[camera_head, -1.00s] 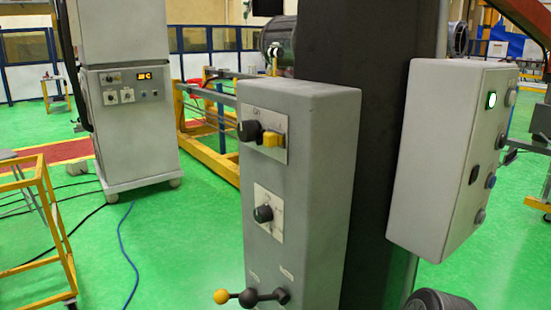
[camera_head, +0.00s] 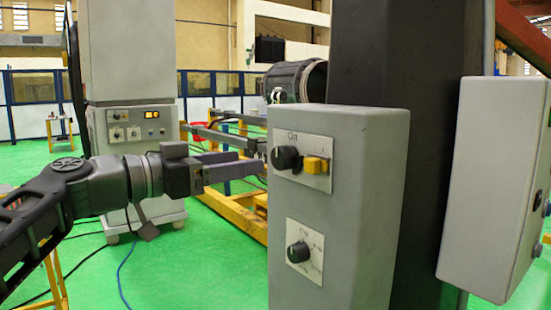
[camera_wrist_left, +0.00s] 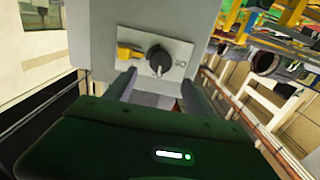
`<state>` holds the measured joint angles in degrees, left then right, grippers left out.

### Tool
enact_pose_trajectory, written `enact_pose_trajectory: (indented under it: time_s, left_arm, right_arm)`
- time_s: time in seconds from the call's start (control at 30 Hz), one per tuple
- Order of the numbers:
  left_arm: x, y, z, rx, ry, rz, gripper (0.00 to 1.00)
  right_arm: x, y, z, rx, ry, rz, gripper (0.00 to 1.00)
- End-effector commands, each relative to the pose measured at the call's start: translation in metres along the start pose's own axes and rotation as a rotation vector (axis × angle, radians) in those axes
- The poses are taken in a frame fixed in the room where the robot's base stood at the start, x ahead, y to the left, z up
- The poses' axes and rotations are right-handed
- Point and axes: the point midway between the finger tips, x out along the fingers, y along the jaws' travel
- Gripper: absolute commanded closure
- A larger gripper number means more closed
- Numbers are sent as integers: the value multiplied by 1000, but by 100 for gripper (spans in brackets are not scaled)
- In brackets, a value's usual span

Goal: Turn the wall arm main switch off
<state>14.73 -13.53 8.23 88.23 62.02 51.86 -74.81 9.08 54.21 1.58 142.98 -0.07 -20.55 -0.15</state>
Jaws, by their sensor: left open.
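The main switch is a black rotary knob (camera_head: 287,158) on a light plate marked "On", with a yellow block (camera_head: 316,165) beside it. The plate is on the upper front of a grey control box (camera_head: 340,122). My left gripper (camera_head: 256,158) comes in from the left, its fingers pointing at the knob. In the left wrist view the gripper (camera_wrist_left: 158,88) is open, and the knob (camera_wrist_left: 159,60) shows ahead, between and just beyond the fingertips. I cannot tell whether the fingers touch it. My right gripper is not in view.
A second black knob (camera_head: 298,252) sits lower on the same box. A dark column (camera_head: 408,60) stands behind it, and a pale box (camera_head: 490,190) hangs at the right. A yellow frame (camera_head: 235,212) and a grey cabinet (camera_head: 125,60) stand behind my left arm.

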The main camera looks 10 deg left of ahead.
Motion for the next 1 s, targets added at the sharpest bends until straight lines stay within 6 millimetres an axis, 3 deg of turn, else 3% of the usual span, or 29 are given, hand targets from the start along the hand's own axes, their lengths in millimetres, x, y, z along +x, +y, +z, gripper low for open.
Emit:
enact_pose_trajectory:
  time_s: [0.27,0.7,1.0]
  left_arm:
    - [5,0,0,-3,-2,0,37]
    - [65,-1,0,-4,-3,0,37]
    - [79,-1,1,-3,-2,-3,37]
  right_arm:
    - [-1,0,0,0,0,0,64]
    - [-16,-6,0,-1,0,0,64]
    - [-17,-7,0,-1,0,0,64]
